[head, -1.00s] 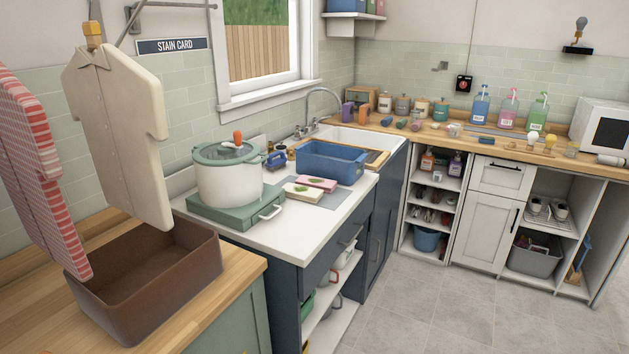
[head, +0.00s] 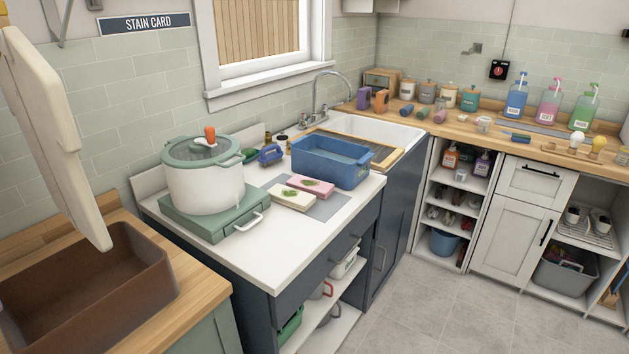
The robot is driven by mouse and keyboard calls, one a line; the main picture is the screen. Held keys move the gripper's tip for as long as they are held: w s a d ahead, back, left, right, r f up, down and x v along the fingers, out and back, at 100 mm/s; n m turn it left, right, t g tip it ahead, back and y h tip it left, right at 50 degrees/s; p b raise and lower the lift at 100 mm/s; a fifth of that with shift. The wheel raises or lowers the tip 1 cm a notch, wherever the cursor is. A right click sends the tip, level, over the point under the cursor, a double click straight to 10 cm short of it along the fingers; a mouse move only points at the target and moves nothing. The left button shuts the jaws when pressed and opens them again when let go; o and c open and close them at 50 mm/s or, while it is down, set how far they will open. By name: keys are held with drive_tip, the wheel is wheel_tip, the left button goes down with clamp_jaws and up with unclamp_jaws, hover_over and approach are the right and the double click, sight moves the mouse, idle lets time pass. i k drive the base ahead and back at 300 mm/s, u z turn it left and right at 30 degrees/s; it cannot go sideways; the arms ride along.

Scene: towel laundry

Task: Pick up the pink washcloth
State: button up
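A folded pink washcloth (head: 310,187) with a green stain lies flat on a grey mat (head: 329,208) on the white counter. A cream washcloth (head: 291,197), also with a green stain, lies just in front and to the left of it. A blue basin (head: 331,162) stands close behind the pink washcloth.
A white pot (head: 204,178) with a green lid sits on a green burner (head: 215,219) left of the washcloths. The white counter's front strip is clear. Grey floor (head: 430,310) lies open at right.

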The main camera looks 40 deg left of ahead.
sight(322, 190)
drive_tip(key=z, duration=0.05)
drive_tip(key=i, duration=1)
drive_tip(key=u, duration=0.2)
drive_tip(key=k, duration=0.25)
drive_tip(key=u, duration=3)
drive_tip(key=i, duration=0.15)
